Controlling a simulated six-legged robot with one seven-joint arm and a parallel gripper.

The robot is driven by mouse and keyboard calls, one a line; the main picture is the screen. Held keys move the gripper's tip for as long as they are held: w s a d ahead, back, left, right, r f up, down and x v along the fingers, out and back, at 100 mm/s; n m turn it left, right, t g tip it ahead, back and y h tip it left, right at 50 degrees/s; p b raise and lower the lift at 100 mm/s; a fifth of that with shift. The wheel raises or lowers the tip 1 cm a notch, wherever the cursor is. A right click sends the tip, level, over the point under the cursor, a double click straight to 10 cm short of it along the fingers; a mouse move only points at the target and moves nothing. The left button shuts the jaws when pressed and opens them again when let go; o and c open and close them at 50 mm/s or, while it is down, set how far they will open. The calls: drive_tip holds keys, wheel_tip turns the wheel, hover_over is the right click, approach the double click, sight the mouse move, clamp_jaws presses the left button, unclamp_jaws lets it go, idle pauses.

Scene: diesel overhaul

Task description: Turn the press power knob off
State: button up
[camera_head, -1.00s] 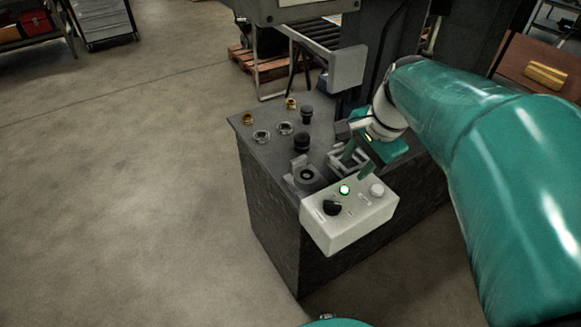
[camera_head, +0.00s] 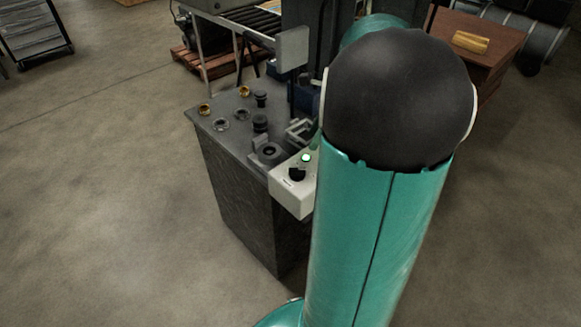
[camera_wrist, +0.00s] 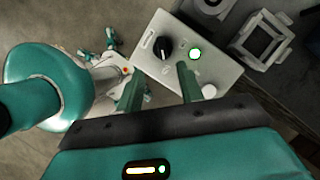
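The white control box (camera_head: 291,197) sits at the front edge of the dark bench. Its black power knob (camera_head: 297,174) and lit green lamp (camera_head: 306,158) show left of my arm. In the wrist view, the knob (camera_wrist: 163,47) has a pale pointer mark and sits beside the glowing green lamp (camera_wrist: 195,53). A white round button (camera_wrist: 209,91) is at the box's near right end. My gripper (camera_wrist: 159,88) is open and empty, its two green fingers apart. The fingertips are just short of the knob in the picture; the height gap is unclear. In the head view my arm hides the gripper.
The bench top (camera_head: 222,148) carries brass rings (camera_head: 244,91), grey rings and black cylindrical parts (camera_head: 260,123). A square pale frame (camera_wrist: 263,40) lies beside the box. A grey panel (camera_head: 292,48) rises behind. Open floor lies left of the bench.

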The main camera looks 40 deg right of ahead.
sight(295, 169)
drive_tip(key=x, duration=1.2)
drive_tip(key=shift+w+d+f, duration=0.1)
drive_tip(key=shift+f, duration=0.1)
clamp_jaws()
